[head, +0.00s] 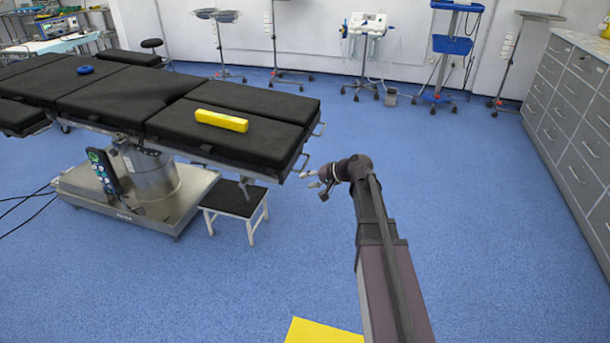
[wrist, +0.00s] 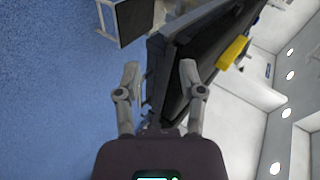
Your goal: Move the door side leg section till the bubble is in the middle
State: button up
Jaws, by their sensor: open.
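The operating table (head: 60,85) has black pads and two leg sections side by side at its right end. The near leg section (head: 215,146) carries a yellow spirit level (head: 221,120); its bubble is too small to see. The far leg section (head: 255,100) lies beside it. I cannot tell which one is the door side. My gripper (head: 311,179) is open and empty by the near section's end, close to a small metal handle (head: 305,162). In the wrist view the section's end (wrist: 157,70) shows between the fingers (wrist: 160,68), and the yellow level (wrist: 233,52) beyond.
A step stool (head: 236,199) stands under the leg sections, beside the table's column and base (head: 140,195). A blue ring (head: 85,70) lies on the table. Carts and stands line the back wall, and grey drawers (head: 575,110) the right.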

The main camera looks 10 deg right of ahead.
jog(key=s+a+r+n+g+h+p, duration=0.2)
jog(key=s+a+r+g+p, duration=0.1)
jog(key=s+r+p, duration=0.3)
jog(key=shift+s+a+r+p, duration=0.2)
jog(key=shift+s+p, duration=0.85)
jog(key=shift+p, duration=1.05)
jog(key=shift+s+f+h, duration=0.1)
jog(key=shift+h, duration=0.2)
jog(key=c, duration=0.6)
jog(key=s+f+h, duration=0.1)
jog(key=s, duration=0.1)
jog(key=s+n+g+h, duration=0.1)
jog(key=s, duration=0.2)
jog(key=s+f+g+h, duration=0.1)
jog(key=s, duration=0.2)
jog(key=shift+a+f+n, duration=0.3)
jog(key=shift+f+n, duration=0.05)
jog(key=shift+n, duration=0.05)
grip_shut()
jog(key=s+d+f+n+g+h, duration=0.1)
jog(key=s+g+h, duration=0.1)
jog(key=s, duration=0.5)
jog(key=shift+d+h, duration=0.35)
jog(key=shift+h, duration=0.35)
jog(key=shift+s, duration=0.1)
